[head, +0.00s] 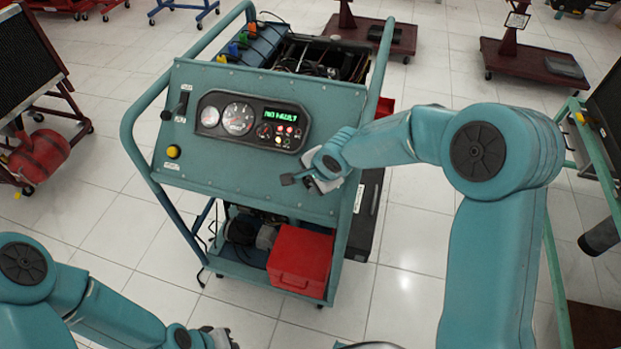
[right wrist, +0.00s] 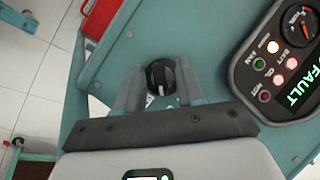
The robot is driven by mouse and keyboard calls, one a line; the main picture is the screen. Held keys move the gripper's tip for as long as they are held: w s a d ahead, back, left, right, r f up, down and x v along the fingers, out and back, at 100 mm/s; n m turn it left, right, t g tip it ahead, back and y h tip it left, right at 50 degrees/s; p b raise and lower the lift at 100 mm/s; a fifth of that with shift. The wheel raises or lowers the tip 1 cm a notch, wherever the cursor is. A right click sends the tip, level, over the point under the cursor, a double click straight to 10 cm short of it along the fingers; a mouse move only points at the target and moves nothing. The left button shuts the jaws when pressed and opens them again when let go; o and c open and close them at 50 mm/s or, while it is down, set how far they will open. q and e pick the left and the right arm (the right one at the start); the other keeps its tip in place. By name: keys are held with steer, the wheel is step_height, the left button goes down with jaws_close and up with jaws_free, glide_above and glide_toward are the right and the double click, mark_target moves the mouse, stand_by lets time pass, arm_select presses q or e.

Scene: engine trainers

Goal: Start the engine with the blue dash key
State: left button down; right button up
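The teal dash panel (head: 190,150) stands on a wheeled engine trainer. A black rotary key switch (right wrist: 160,76) with a pale pointer mark sits on it in the right wrist view. No blue key shows. My right gripper (right wrist: 161,92) has one finger on each side of the switch, with narrow gaps, so it looks open around it. In the head view my right gripper (head: 314,179) is at the panel's lower right and hides the switch. My left gripper (head: 218,338) is at the bottom edge, mostly cut off.
The gauge cluster (head: 250,122) has lit lamps and a green display that ends in "FAULT" in the wrist view. A yellow button (head: 173,152) and a black lever (head: 180,103) are at the panel's left. A red box (head: 300,262) sits on the lower shelf. Tubular rails flank the panel.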

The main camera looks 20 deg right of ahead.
steer(key=shift+s+r, duration=0.1)
steer(key=shift+c, duration=0.3)
jaws_close()
steer(key=shift+n, duration=0.3)
steer(key=shift+n+g, duration=0.3)
steer(key=shift+n, duration=0.1)
steer(key=n+g+h, duration=0.1)
steer(key=n, duration=0.1)
steer(key=shift+a+n+b, duration=0.1)
steer(key=shift+n+b, duration=0.2)
steer(key=shift+b, duration=0.1)
steer(key=shift+n+g+h, duration=0.8)
steer(key=shift+n+g, duration=0.2)
steer(key=shift+n, duration=0.6)
